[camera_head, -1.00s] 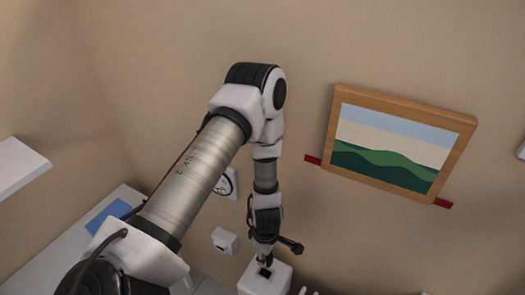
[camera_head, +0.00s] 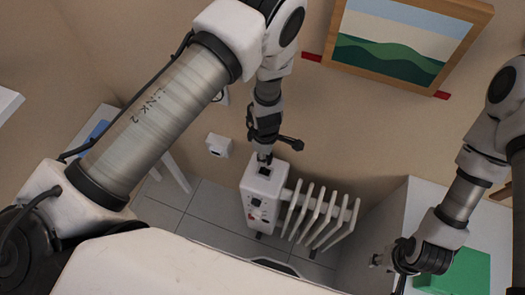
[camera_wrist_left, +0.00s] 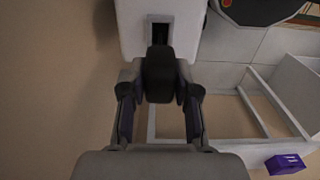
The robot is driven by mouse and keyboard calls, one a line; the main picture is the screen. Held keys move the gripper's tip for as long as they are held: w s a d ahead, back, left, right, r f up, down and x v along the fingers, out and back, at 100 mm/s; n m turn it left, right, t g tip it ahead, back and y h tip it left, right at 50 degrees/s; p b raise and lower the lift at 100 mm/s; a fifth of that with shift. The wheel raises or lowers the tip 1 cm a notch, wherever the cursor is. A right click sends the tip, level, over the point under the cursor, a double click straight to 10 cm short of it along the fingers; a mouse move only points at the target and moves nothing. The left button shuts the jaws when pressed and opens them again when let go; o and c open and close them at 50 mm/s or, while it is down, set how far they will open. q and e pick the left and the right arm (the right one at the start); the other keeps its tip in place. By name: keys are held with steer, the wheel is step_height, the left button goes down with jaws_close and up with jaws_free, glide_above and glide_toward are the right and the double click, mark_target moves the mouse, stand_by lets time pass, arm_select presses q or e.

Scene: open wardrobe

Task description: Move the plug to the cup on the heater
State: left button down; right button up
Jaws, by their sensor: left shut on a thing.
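My left gripper (camera_head: 264,157) is shut on a dark plug (camera_wrist_left: 159,75), just above the white heater (camera_head: 262,192). The heater's box top also shows in the left wrist view (camera_wrist_left: 128,30). A dark square cup (camera_head: 264,171) sits on the heater's top; it appears as a dark slot (camera_wrist_left: 161,34) in the left wrist view, just beyond the plug.
The heater's white fins (camera_head: 318,213) extend to its right. A white wall box (camera_head: 219,146) is left of my left gripper. A green thing (camera_head: 462,272) lies on the white cabinet (camera_head: 420,205). A framed picture (camera_head: 400,38) hangs on the wall. Tiled floor (camera_head: 205,205) is clear left of the heater.

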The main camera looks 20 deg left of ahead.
arm_select(q)
steer(key=shift+f+b, duration=0.6)
steer(key=shift+f, duration=0.2)
step_height(320, 180, down, 3)
steer(key=shift+d+f+b, duration=0.1)
steer(key=shift+b, duration=1)
steer(key=shift+f+b, duration=0.4)
steer(key=shift+f, duration=0.1)
steer(key=shift+p, duration=0.3)
steer(key=shift+f+b, duration=1.1)
steer(key=shift+f, duration=0.2)
steer(key=c, duration=0.8)
jaws_free()
